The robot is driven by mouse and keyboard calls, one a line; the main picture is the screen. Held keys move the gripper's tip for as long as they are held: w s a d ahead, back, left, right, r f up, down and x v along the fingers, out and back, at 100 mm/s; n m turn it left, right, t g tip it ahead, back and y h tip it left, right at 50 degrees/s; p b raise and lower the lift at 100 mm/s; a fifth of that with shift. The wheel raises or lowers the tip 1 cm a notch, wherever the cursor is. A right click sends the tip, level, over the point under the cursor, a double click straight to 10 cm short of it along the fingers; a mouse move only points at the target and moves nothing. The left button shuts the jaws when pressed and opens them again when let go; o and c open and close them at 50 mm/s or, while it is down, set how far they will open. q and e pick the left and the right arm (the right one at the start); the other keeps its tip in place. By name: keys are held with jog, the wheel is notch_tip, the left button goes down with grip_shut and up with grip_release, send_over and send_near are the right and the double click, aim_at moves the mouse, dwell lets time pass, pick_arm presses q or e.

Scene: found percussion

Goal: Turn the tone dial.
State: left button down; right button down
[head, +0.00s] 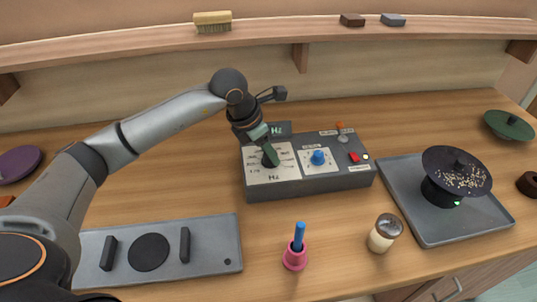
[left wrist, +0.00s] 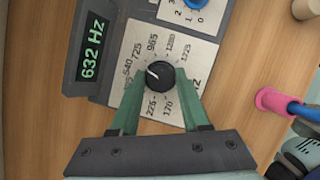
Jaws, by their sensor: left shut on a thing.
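The tone dial is a round black knob (left wrist: 160,75) with a white pointer line, on a pale plate (left wrist: 143,45) marked with Hz values. A small display (left wrist: 92,60) beside it reads 632 Hz. In the head view the dial is hidden behind my gripper, on the left of the grey control box (head: 310,186). My left gripper (left wrist: 158,88) has its green fingers on either side of the knob, shut on it. It also shows in the head view (head: 270,157). My right gripper is not in either view.
A blue knob (head: 318,157) and a red switch (head: 354,157) sit on the box. A grey tray (head: 428,233) with a black plate (head: 456,170) stands at right. A pink holder (head: 295,258), a shaker (head: 384,233) and a grey panel (head: 210,254) lie in front.

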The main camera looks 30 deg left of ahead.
pick_arm(q)
jog(key=shift+m+h+b, duration=0.4)
jog(key=shift+m+b, duration=0.15)
jog(key=shift+m, duration=0.65)
jog(key=shift+g, duration=0.3)
jog(key=shift+c, duration=1.9)
grip_release()
jog(key=v, duration=1.2)
jog(key=shift+r+b, duration=0.25)
jog(key=shift+b, duration=0.2)
jog(key=shift+a, duration=0.1)
